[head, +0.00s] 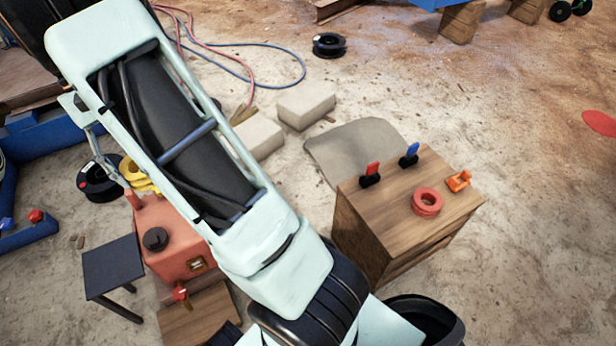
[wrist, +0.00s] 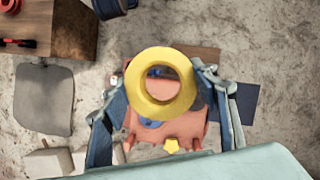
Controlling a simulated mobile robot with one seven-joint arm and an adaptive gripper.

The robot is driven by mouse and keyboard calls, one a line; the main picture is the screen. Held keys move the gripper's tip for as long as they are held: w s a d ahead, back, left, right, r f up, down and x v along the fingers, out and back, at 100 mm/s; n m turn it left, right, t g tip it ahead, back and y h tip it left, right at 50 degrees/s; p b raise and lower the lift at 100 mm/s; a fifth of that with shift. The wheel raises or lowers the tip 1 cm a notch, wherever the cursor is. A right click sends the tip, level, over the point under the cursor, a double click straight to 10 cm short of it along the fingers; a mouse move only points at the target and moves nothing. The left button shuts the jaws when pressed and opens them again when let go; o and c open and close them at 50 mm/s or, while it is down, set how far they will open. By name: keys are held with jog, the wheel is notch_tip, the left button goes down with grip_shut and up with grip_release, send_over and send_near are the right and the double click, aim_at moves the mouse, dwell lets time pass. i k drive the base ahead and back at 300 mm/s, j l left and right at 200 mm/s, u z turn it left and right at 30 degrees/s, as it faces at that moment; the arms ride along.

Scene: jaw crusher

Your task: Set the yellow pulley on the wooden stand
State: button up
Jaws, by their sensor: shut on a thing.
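The yellow pulley (wrist: 160,114) is a thick ring in the wrist view, with its open centre facing the camera. My gripper (wrist: 159,86) is shut on it, one finger at each side. In the head view the pulley (head: 134,171) shows only partly behind my arm, above the left end of the red-orange machine. A wooden stand (head: 378,228) is right of my arm, with its flat top in view; it also shows at the upper left of the wrist view (wrist: 73,32).
The stand's top carries a red ring (head: 427,202), an orange clip (head: 459,181) and red and blue levers. The red-orange machine (head: 172,228) lies under the pulley. A small dark table (head: 112,265) stands left of it. Pale blocks (head: 305,106) and hoses lie behind.

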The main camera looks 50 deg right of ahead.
aim_at(391, 225)
jog(key=z, duration=0.45)
jog(key=k+j+z, duration=0.1)
jog(key=z, duration=0.75)
jog(key=k+z, duration=0.1)
jog(key=z, duration=1.2)
jog(key=k+l+z, duration=0.1)
jog(key=z, duration=0.35)
